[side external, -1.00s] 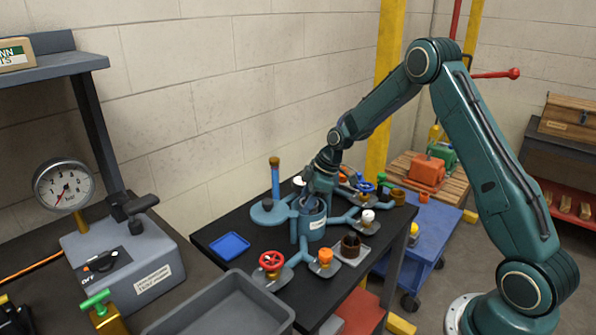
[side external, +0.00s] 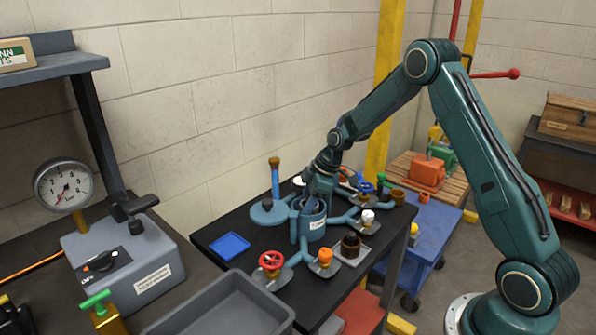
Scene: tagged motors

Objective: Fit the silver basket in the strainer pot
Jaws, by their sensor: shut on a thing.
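The strainer pot (side external: 311,229) is a blue cylinder with a white label, standing upright in the middle of the pipe assembly on the black table. My gripper (side external: 316,198) points down at the pot's open top, with its fingertips at or just inside the rim. It is shut on the silver basket, which is mostly hidden by the fingers and the pot wall. I cannot tell how deep the basket sits in the pot.
Around the pot are a red handwheel (side external: 271,262), an orange cap (side external: 325,257), a white knob (side external: 367,215) and a dark brown basket (side external: 351,245) on a plate. A blue tray (side external: 229,245) lies left. A grey bin (side external: 225,310) stands in front.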

